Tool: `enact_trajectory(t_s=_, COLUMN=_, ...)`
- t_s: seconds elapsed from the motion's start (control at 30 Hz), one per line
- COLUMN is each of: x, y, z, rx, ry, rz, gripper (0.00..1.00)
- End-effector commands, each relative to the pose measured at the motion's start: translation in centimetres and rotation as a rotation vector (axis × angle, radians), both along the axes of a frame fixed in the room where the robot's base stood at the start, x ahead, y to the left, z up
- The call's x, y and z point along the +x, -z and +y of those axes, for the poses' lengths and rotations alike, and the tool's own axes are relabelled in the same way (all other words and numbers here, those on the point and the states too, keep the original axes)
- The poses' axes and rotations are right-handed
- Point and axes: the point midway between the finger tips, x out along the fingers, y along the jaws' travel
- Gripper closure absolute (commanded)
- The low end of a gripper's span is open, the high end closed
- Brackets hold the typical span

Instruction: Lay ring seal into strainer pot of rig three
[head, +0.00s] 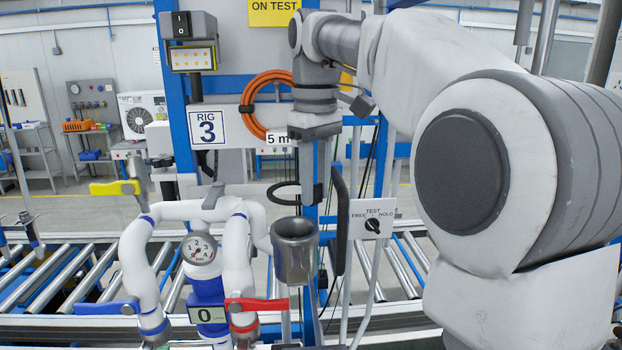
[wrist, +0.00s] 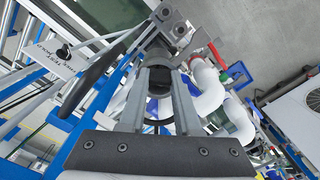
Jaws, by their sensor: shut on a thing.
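The ring seal (head: 270,199) is a thin black ring. In the head view it hangs roughly level under my gripper (head: 316,190), which is shut on its right side. The strainer pot (head: 295,258) is a dark grey metal cup with an open top, right of the white pipework. The ring appears above the pot's mouth with a visible gap, slightly to the left in the picture. The ring is hard to make out there, and the inside of the pot is mostly hidden.
A black curved handle (head: 340,226) stands right of the pot. The RIG 3 sign (head: 207,131) hangs behind. A TEST switch box (head: 372,219) is at right.

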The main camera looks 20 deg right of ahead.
Motion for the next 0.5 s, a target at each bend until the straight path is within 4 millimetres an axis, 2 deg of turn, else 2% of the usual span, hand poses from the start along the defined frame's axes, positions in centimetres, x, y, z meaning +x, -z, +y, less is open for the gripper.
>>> enact_trajectory(t_s=0.17, x=0.0, y=0.6, z=0.0, rx=0.000, ry=0.000, rz=0.000, gripper=0.95)
enact_trajectory(t_s=0.5, x=-0.1, y=3.4, z=0.0, rx=0.000, ry=0.001, rz=0.001, gripper=0.95)
